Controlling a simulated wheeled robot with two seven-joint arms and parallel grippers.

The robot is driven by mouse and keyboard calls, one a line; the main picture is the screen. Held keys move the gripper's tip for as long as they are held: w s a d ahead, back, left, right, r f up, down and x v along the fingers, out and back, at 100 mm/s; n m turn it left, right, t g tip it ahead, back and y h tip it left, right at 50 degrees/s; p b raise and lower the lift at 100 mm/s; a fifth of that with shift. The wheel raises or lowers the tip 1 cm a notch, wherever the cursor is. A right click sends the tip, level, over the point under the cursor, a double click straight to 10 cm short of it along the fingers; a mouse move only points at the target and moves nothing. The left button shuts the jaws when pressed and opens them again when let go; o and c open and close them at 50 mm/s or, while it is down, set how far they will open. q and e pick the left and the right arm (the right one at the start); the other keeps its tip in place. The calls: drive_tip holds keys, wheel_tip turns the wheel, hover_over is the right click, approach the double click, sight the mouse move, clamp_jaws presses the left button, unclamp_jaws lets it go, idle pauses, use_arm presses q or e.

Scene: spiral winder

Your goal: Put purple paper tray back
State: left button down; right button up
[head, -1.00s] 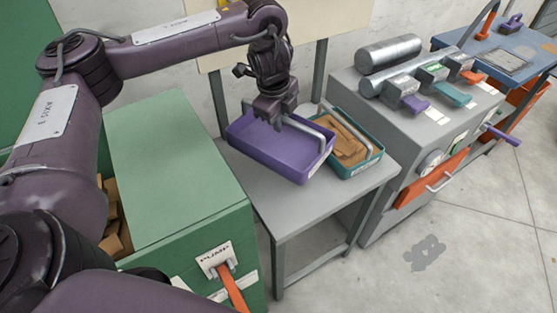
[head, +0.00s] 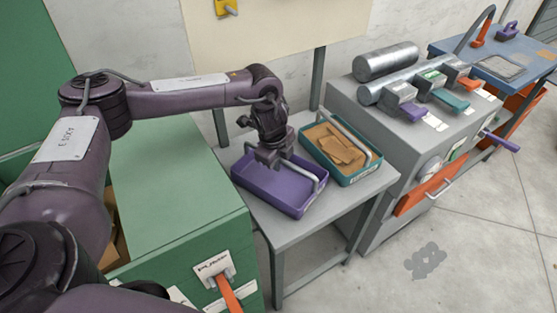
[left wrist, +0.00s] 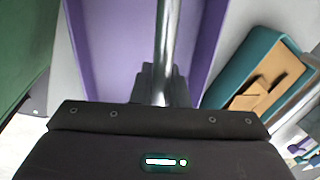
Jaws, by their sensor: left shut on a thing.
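The purple paper tray (head: 268,203) is an empty, open box with a metal bar handle. In the head view it is over the left part of the grey table (head: 318,226), left of and nearer than the teal tray (head: 364,174). My left gripper (head: 275,160) is shut on the bar handle. The left wrist view shows the bar (left wrist: 163,60) running into the jaws, with the purple tray (left wrist: 108,45) beyond. I cannot tell whether the tray's bottom touches the table. My right gripper is not in view.
The teal tray holds brown cardboard pieces (head: 338,147) and stands close beside the purple tray. A green cabinet (head: 175,180) with an orange pump lever (head: 232,296) borders the table on the left. A grey machine (head: 385,140) with coloured handles stands on the right. The table's front strip is clear.

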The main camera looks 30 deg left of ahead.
use_arm(q)
drive_tip(key=c, duration=1.4)
unclamp_jaws()
drive_tip(key=p+v, duration=0.1)
drive_tip(key=v, duration=1.1)
